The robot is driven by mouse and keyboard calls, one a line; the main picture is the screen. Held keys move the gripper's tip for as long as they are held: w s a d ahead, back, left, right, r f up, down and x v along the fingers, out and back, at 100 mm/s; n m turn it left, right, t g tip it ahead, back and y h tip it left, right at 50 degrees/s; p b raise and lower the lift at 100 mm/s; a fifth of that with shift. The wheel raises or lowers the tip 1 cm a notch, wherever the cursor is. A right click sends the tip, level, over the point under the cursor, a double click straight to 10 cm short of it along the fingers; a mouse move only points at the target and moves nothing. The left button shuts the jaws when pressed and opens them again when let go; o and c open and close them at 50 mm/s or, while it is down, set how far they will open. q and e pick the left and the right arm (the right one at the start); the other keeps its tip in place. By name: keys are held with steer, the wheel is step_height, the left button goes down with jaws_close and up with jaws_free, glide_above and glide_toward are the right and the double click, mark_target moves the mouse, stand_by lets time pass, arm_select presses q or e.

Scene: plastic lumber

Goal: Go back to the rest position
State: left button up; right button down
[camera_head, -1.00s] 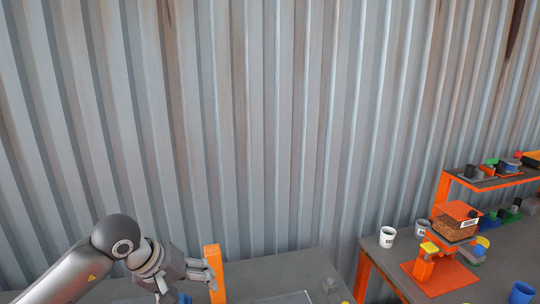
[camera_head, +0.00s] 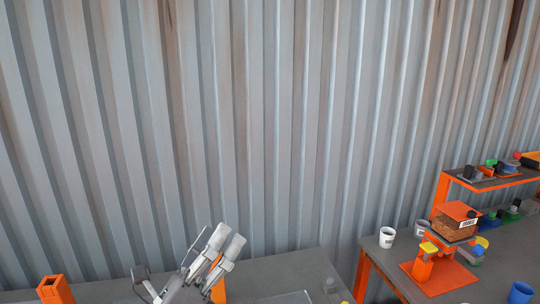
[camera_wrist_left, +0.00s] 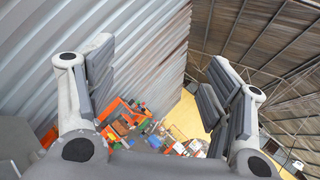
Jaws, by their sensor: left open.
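My left gripper (camera_head: 188,262) is at the bottom of the head view, left of centre, with its fingers pointing up above the near grey table. In the left wrist view the two fingers (camera_wrist_left: 160,68) stand wide apart with nothing between them. The gripper is open and empty. My right gripper is in neither view.
Two orange posts stand at the near table, one at the left (camera_head: 55,289) and one partly hidden behind the gripper (camera_head: 218,291). The corrugated metal wall (camera_head: 290,130) rises behind. The right table holds white cups (camera_head: 387,237), a blue cup (camera_head: 520,292) and an orange stand (camera_head: 440,275).

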arm_select(q)
steer(key=s+a+f+n+g+y, duration=0.1)
steer(key=a+f+n+g+y, duration=0.1)
steer(key=a+f+n+y, duration=0.65)
steer(key=s+a+f+n+g+y, duration=0.15)
steer(key=a+f+n+y, duration=0.35)
steer(key=f+n, duration=0.7)
steer(key=s+d+f+n+g, duration=0.1)
steer(key=s+f+n+g, duration=0.55)
steer(key=s+f, duration=0.35)
steer(key=s+d+f+n+g, duration=0.1)
steer(key=s+f+n+g, duration=0.55)
steer(key=s, duration=0.65)
step_height(320, 180, down, 37)
steer(key=m+g+b, duration=0.1)
steer(key=g+b, duration=0.1)
steer(key=b, duration=1)
steer(key=s+a+f+b, duration=0.1)
steer(key=s+f+b, duration=0.2)
steer(key=f, duration=0.6)
steer(key=s+a+f+b, duration=0.1)
steer(key=s+f+b, duration=0.2)
steer(key=s+f, duration=0.5)
steer(key=s+a+f+b, duration=0.1)
steer(key=s+f+b, duration=0.2)
steer(key=s+f, duration=0.3)
step_height(320, 180, down, 4)
steer(key=shift+f+g+b, duration=0.1)
steer(key=shift+g+b, duration=0.25)
steer(key=shift+b, duration=0.05)
